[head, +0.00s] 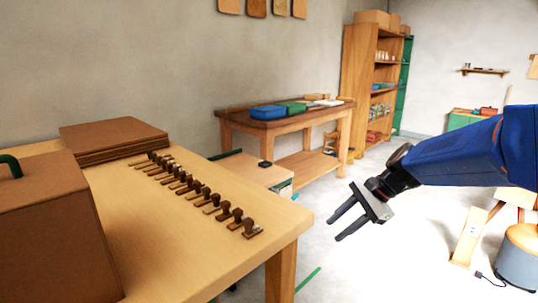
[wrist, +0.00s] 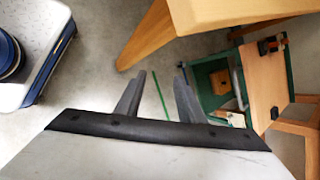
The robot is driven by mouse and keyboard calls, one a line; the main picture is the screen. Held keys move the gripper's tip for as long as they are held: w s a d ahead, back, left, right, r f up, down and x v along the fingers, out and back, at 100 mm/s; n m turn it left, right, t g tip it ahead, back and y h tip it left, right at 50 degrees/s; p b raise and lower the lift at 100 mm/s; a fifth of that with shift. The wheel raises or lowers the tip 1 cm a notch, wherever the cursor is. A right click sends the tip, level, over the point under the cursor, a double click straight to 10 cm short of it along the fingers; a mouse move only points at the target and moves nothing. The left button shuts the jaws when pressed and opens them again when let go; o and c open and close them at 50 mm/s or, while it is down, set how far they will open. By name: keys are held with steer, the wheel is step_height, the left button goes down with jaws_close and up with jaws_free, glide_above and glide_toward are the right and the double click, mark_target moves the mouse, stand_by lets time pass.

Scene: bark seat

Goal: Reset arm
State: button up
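My gripper (head: 346,217) is in the air to the right of the wooden table in the head view, past the table's front right corner. Its two dark fingers are spread apart with nothing between them. In the wrist view my gripper (wrist: 157,92) shows the same open, empty fingers above the grey floor. My blue arm comes in from the right side of the head view.
The wooden table (head: 160,235) holds a row of small brown stamps (head: 205,198), stacked brown boards (head: 112,138) and a brown box (head: 50,235). A workbench (head: 285,115) and shelf (head: 370,85) stand behind. A stool (head: 522,255) is at the right.

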steer(key=s+d+f+n+t+h, duration=0.1)
steer(key=s+d+n+h, duration=0.1)
steer(key=s, duration=0.6)
steer(key=s+d+n+h, duration=0.2)
steer(key=s+d+n, duration=0.2)
steer(key=s+n, duration=0.3)
steer(key=s+d+f+n+t+h, duration=0.1)
steer(key=s+n, duration=0.3)
steer(key=s, duration=0.7)
steer(key=shift+d+f+t+h, duration=0.3)
steer(key=shift+d+h, duration=0.6)
